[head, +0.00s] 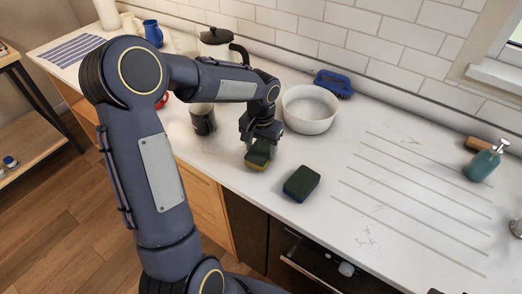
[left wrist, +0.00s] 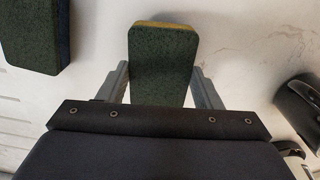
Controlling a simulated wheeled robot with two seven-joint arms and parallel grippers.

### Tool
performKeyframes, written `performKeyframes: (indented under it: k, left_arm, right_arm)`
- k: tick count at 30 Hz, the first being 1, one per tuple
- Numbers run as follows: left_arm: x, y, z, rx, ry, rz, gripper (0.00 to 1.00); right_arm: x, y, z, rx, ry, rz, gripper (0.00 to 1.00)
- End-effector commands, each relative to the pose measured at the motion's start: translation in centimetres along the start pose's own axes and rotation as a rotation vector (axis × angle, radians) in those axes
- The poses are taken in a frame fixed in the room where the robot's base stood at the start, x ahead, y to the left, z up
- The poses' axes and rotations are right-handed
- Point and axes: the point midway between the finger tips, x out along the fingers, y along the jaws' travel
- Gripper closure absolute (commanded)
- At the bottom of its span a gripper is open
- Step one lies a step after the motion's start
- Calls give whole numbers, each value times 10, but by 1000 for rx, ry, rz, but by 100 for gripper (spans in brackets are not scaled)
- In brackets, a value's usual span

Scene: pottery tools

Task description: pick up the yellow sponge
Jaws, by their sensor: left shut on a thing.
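The yellow sponge (head: 256,164) has a dark green top and a yellow lower layer. It is at the front part of the white counter, under my left gripper (head: 258,146). In the left wrist view the sponge (left wrist: 162,65) shows its green face between the two fingers of the left gripper (left wrist: 162,88), which is shut on it. I cannot tell whether the sponge touches the counter. A second sponge (head: 301,183), green on top and blue below, lies to the right; it also shows at the upper left of the left wrist view (left wrist: 32,35). My right gripper is not in view.
A white bowl (head: 309,112) stands behind the sponges, with a blue brush-like thing (head: 333,84) behind it. A dark cup (head: 202,119) and a black-lidded pot (head: 214,44) stand to the left. A teal soap bottle (head: 484,163) is at the right. The grooved counter between is clear.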

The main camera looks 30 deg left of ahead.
Motion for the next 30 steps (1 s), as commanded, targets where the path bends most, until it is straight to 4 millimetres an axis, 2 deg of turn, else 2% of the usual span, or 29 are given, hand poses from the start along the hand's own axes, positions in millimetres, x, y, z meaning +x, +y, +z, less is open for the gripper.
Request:
performKeyframes:
  k: [3,5,12,18,21,30]
  left_arm:
    - [-20,1,-1,0,6,1,48]
    - [-29,9,5,4,7,1,48]
    - [-81,50,33,8,8,2,48]
    - [-101,88,60,6,4,1,48]
    - [-108,101,69,4,3,2,48]
    - [-117,116,80,1,1,1,48]
  right_arm:
    - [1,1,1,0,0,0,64]
    - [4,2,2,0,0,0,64]
    - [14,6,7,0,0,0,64]
    - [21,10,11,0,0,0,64]
    - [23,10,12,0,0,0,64]
    - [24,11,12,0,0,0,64]
